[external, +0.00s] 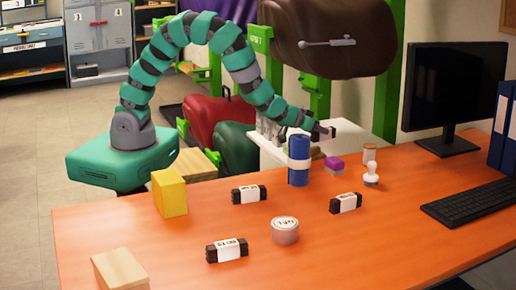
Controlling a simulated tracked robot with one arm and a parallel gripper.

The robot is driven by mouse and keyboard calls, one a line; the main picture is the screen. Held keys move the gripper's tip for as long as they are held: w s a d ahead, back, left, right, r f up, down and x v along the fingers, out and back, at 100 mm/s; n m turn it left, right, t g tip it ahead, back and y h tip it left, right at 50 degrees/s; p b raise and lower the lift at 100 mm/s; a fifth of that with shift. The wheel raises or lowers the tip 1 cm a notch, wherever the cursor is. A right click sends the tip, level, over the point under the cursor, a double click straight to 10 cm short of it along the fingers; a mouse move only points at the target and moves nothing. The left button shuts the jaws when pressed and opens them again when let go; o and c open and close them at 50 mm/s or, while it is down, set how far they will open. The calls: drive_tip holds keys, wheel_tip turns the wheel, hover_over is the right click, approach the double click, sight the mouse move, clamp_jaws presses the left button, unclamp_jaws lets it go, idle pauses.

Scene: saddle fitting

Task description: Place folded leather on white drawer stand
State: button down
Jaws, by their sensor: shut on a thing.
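My green segmented arm reaches over from the left, and my gripper (318,129) is at its end, just above the white drawer stand (349,138). The gripper is shut on a small dark thing, too small and too partly covered to make out well; whether it is the folded leather I cannot tell. The white stand is behind the orange table's far edge, with its lower part hidden by the table and a blue cylinder. Whether the held thing touches the stand's top is not clear.
A brown saddle (335,62) hangs behind.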

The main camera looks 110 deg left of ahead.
drive_tip(key=s+a+f+n+g+b, duration=0.1)
drive_tip(key=s+a+f, duration=0.1)
drive_tip(key=a+f, duration=0.1)
drive_tip(key=s+a+f+n+g+y+b, duration=0.1)
drive_tip(key=s+a+f+b, duration=0.1)
drive_tip(key=f, duration=0.4)
drive_tip(key=s+a+f+n+g+b, duration=0.1)
drive_tip(key=s+a+f+b, duration=0.1)
drive_tip(key=s+a+f, duration=0.1)
drive_tip(key=shift+s+a+f+n+y, duration=0.15)
drive_tip(key=shift+a+f+n+y, duration=0.15)
drive_tip(key=shift+a+f, duration=0.6)
drive_tip(key=shift+r, duration=0.1)
drive_tip(key=w+a, duration=0.3)
drive_tip(key=w, duration=0.1)
drive_tip(key=w+a+f+b, duration=0.1)
drive_tip(key=w+a, duration=0.2)
drive_tip(key=w, duration=0.1)
drive_tip(key=w+a, duration=0.2)
drive_tip(key=w, duration=0.3)
drive_tip(key=shift+a+f, duration=0.25)
drive_tip(key=shift+a, duration=0.15)
drive_tip(key=shift+w+a+f, duration=0.15)
drive_tip(key=shift+f+b, duration=0.95)
drive_tip(key=shift+f, duration=0.65)
drive_tip(key=c, duration=1.1)
unclamp_jaws()
drive_tip(key=shift+c, duration=0.2)
